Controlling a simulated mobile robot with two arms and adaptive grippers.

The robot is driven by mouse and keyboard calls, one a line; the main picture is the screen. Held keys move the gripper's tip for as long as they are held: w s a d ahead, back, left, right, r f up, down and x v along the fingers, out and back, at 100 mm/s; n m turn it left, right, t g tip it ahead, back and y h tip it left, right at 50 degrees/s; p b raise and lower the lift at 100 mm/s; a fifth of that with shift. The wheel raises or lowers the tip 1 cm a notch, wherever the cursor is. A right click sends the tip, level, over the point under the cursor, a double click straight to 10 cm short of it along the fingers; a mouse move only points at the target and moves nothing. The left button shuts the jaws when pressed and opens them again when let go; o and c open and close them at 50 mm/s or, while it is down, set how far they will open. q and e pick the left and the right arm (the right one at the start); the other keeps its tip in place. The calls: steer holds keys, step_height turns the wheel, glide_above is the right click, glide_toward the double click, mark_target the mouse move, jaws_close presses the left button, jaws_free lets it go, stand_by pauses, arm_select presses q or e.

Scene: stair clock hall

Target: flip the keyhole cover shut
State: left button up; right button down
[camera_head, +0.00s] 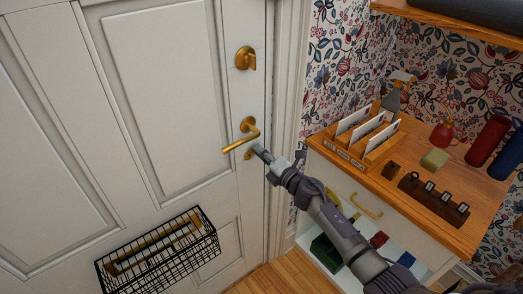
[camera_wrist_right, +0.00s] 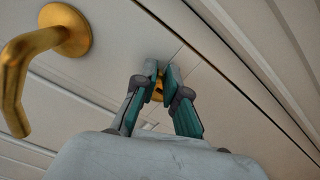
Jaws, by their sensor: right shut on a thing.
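The keyhole cover is a small brass piece (camera_head: 248,155) on the white door, just below the brass lever handle (camera_head: 240,141). In the right wrist view the brass of the keyhole cover (camera_wrist_right: 158,93) shows between and behind my fingertips. My right gripper (camera_head: 260,151) reaches the door from the right, its tip right at the cover. In the wrist view the teal fingers of this gripper (camera_wrist_right: 161,74) are close together at the brass and shut on it. The fingers hide much of the cover, so I cannot tell how far it is turned. My left gripper is not in view.
A brass thumb-turn (camera_head: 245,59) sits above the handle. A black wire basket (camera_head: 158,254) hangs low on the door. A wooden-topped cabinet (camera_head: 400,205) with a letter rack (camera_head: 350,160) and bottles stands close on the right of my arm.

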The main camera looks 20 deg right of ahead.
steer(key=m, duration=0.2)
steer(key=m+p, duration=0.1)
steer(key=m, duration=0.2)
steer(key=a+f+m, duration=0.1)
steer(key=m, duration=0.2)
steer(key=shift+s+f, duration=0.1)
steer(key=shift+s, duration=0.05)
steer(key=m, duration=0.2)
steer(key=m+p, duration=0.1)
steer(key=m, duration=0.1)
steer(key=shift+s+a+f+m, duration=0.1)
steer(key=shift+a+f+m, duration=0.05)
steer(key=shift+a+m, duration=0.2)
steer(key=shift+s+a+m+p, duration=0.1)
steer(key=shift+a+m+p, duration=0.15)
steer(key=shift+m, duration=0.55)
steer(key=shift+a+m+p, duration=0.1)
steer(key=shift+m+p, duration=0.15)
steer(key=shift+m, duration=0.5)
steer(key=c, duration=1.3)
jaws_free()
steer(key=shift+o, duration=0.4)
steer(key=shift+f, duration=0.1)
